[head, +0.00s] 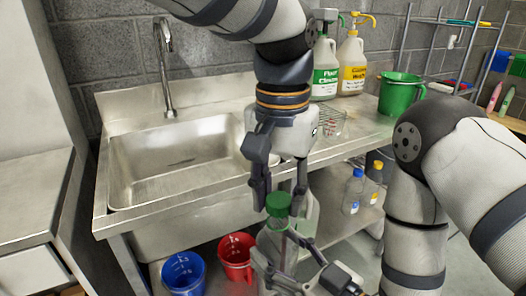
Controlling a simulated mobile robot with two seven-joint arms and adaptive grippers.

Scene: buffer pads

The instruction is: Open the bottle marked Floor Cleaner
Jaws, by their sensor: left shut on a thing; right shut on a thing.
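A clear bottle (272,243) with a green cap (278,204) stands upright in front of the sink counter, between my two grippers. I cannot read any marking on it. My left gripper (280,198) points down from above, shut with its fingers on either side of the green cap. My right gripper (279,249) comes from the lower right and is shut on the bottle's body, partly covering it. A large jug (326,81) with a green label reading Floor Cleaner stands at the back of the counter.
A yellow-labelled jug (352,73), a green bucket (400,96) and a wire basket (331,122) are on the counter. The steel sink (180,150) is at left. Blue (184,275) and red (237,258) buckets sit below. Small bottles (353,190) stand on the lower shelf.

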